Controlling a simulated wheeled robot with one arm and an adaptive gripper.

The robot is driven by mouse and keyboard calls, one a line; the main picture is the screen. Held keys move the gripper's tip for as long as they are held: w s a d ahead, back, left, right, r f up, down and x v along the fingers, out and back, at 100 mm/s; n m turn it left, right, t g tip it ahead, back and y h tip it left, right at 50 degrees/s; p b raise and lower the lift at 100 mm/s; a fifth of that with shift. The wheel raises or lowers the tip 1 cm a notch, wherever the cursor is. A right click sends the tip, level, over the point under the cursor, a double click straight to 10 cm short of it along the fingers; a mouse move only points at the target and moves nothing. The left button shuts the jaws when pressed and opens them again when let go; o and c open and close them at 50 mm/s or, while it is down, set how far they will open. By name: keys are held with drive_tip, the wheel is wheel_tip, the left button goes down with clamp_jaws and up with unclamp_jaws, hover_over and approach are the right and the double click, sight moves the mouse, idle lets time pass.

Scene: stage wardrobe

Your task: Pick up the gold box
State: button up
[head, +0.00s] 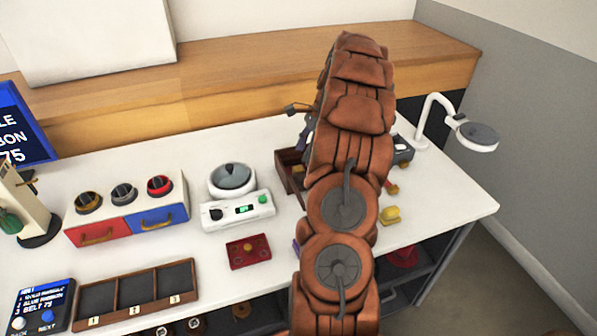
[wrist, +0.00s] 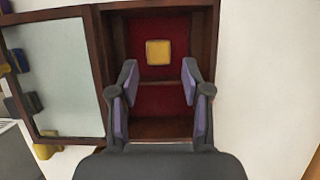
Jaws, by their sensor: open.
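The gold box (wrist: 158,52) shows in the wrist view as a small gold square inside an open dark wooden case (wrist: 212,50) with a red lining. My gripper (wrist: 158,90) is open, with its two purple-padded fingers apart. The gold box lies beyond the fingertips, roughly centred between them, and nothing is between the pads. In the head view the wooden case (head: 290,172) is partly hidden by my arm, and the gold box inside it cannot be seen. Part of my gripper (head: 303,130) shows above the case.
A pale panel in a wooden frame (wrist: 50,75) stands left of the case. A yellow block (head: 390,215) lies on the white table (head: 450,200), right of my arm. A scale (head: 237,212), a drawer unit (head: 125,215) and a red tray (head: 248,252) stand left. A lamp (head: 475,138) stands right.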

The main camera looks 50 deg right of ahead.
sight(299, 168)
drive_tip(key=shift+s+d+p+x, duration=0.15)
drive_tip(key=shift+p+x, duration=0.1)
drive_tip(key=shift+x, duration=1.3)
drive_tip(key=shift+s+d+p+x, duration=0.15)
drive_tip(key=shift+p+x, duration=0.05)
drive_tip(key=shift+x, duration=1.35)
drive_tip(key=shift+f, duration=0.2)
clamp_jaws()
